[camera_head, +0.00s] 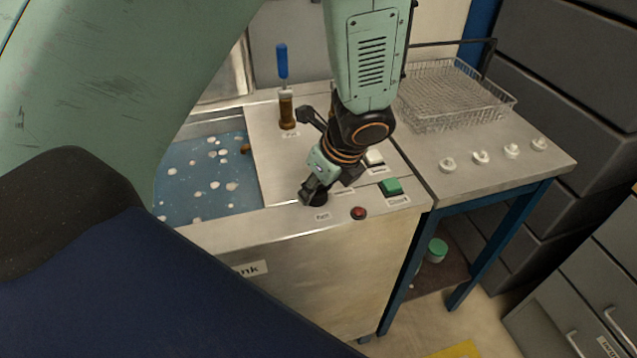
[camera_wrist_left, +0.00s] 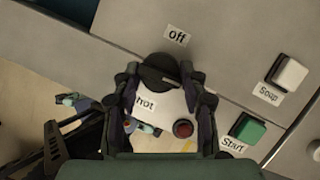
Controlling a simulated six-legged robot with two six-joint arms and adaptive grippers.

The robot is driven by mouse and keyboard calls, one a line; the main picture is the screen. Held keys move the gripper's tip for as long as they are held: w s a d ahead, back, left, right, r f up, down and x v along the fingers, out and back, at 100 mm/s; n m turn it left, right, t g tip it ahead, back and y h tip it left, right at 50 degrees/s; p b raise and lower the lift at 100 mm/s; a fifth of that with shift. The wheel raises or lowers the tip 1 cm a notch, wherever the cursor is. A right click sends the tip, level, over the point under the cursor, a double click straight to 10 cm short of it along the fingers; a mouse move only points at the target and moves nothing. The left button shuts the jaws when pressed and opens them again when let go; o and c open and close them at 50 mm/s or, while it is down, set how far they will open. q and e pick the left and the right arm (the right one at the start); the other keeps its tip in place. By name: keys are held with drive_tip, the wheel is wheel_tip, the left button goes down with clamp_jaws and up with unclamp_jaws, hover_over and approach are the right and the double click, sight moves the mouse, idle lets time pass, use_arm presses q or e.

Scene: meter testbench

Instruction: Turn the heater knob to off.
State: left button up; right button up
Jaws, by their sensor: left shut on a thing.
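The heater knob (camera_head: 317,201) is a black round knob on the metal top of the tank bench, near its front edge. In the wrist view the knob (camera_wrist_left: 160,69) lies between an "Off" label (camera_wrist_left: 177,36) and a "Hot" label (camera_wrist_left: 146,103). My left gripper (camera_head: 313,192) comes down onto the knob from above. In the wrist view its two fingers (camera_wrist_left: 163,79) stand on either side of the knob and are shut on it. The fingers hide part of the knob, and I cannot tell for sure which label its pointer faces. My right gripper is in neither view.
A red button (camera_head: 359,213), a green Start button (camera_head: 391,186) and a white button (camera_head: 374,158) sit close to the right of the knob. A bath of blue liquid (camera_head: 190,180) lies left. A wire basket (camera_head: 455,95) and several small white parts stand on the right table.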

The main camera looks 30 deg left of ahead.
use_arm(q)
drive_tip(key=n+g+p, duration=0.1)
drive_tip(key=n+p, duration=0.2)
drive_tip(key=shift+r, duration=0.15)
drive_tip(key=n+g+p, duration=0.1)
drive_tip(key=n, duration=0.1)
drive_tip(key=n+g+p, duration=0.1)
drive_tip(key=n+p, duration=0.1)
drive_tip(key=shift+w+n, duration=0.2)
drive_tip(key=shift+n, duration=0.1)
drive_tip(key=n+p, duration=0.1)
drive_tip(key=n, duration=0.1)
drive_tip(key=n+g+h+p, duration=0.1)
drive_tip(key=n, duration=0.1)
drive_tip(key=shift+a+g, duration=0.15)
drive_tip(key=shift+g, duration=0.15)
drive_tip(key=shift+w+a+f+n+g+h+p, duration=0.1)
drive_tip(key=shift+n+g+h+p, duration=0.25)
drive_tip(key=shift+n, duration=1.05)
drive_tip(key=shift+f+n+g+h+p, duration=0.15)
drive_tip(key=shift+n+h+p, duration=0.4)
drive_tip(key=shift+n, duration=0.85)
drive_tip(key=o, duration=1.1)
drive_tip(key=shift+o, duration=0.2)
drive_tip(key=shift+r, duration=0.1)
drive_tip(key=shift+w+r, duration=0.1)
drive_tip(key=shift+w, duration=0.05)
